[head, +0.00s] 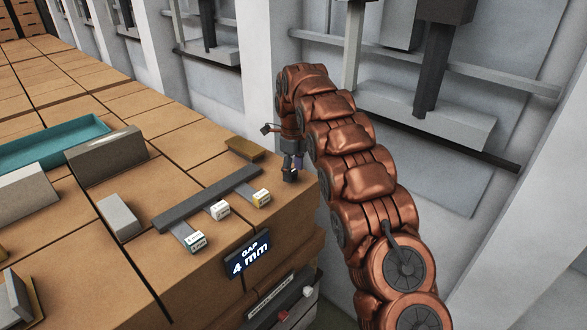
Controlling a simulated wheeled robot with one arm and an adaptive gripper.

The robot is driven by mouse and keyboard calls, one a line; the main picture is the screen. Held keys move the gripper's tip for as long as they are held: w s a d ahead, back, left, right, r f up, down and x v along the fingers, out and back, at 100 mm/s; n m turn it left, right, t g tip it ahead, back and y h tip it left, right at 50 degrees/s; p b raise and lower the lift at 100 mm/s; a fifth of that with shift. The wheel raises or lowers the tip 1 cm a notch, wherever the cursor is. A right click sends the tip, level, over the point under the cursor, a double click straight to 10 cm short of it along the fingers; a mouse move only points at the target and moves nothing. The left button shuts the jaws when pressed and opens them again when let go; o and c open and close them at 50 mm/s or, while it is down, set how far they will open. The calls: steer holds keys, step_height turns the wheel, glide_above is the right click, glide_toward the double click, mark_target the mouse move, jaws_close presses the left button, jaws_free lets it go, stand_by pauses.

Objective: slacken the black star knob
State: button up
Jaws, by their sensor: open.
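My gripper (291,170) points down over the right end of the brick-topped bench (215,150), at the end of my copper-coloured arm. Its jaws are open, but the fingers are small and dark here. I cannot make out a black star knob clearly. Any knob at the fingertips is hidden by the gripper or blends with its dark parts, and I cannot tell whether the fingers touch anything. A dark bar (208,198) with several small labelled blocks lies left of the gripper. A sign reading "GAP 4 mm" (248,257) is on the bench's front edge.
A small brown plate (244,148) lies just left of the gripper. Grey blocks (106,152) and a teal tray (52,142) stand farther left. Red (283,315) and white (307,292) knobs sit on the front below. Wall shelves (440,120) stand behind my arm.

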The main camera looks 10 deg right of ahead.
steer(key=shift+c, duration=0.3)
steer(key=c, duration=1.1)
